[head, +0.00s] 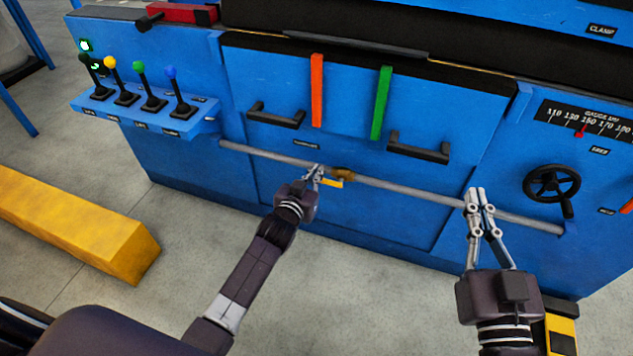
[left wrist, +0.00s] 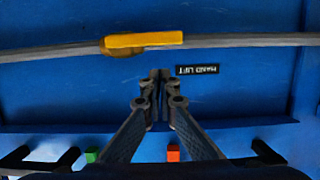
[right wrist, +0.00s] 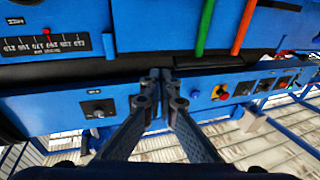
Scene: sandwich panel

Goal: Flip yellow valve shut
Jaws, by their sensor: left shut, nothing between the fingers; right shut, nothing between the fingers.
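The yellow valve handle (head: 331,183) sits on a brass valve body (head: 344,174) on the grey pipe along the front of the blue machine. In the left wrist view the handle (left wrist: 150,40) lies roughly along the pipe. My left gripper (head: 317,170) is shut and empty, close to the handle's free end in the head view. In the left wrist view a gap shows between its fingertips (left wrist: 160,75) and the handle. My right gripper (head: 480,190) is shut and empty, in front of the pipe's right part. Its fingertips (right wrist: 161,74) show nothing held.
Black drawer-style handles (head: 418,150), an orange bar (head: 317,90) and a green bar (head: 381,103) are on the panel. Coloured levers (head: 140,88) stand on a shelf at left. A black handwheel (head: 551,183) is at right. A yellow beam (head: 75,222) lies on the floor.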

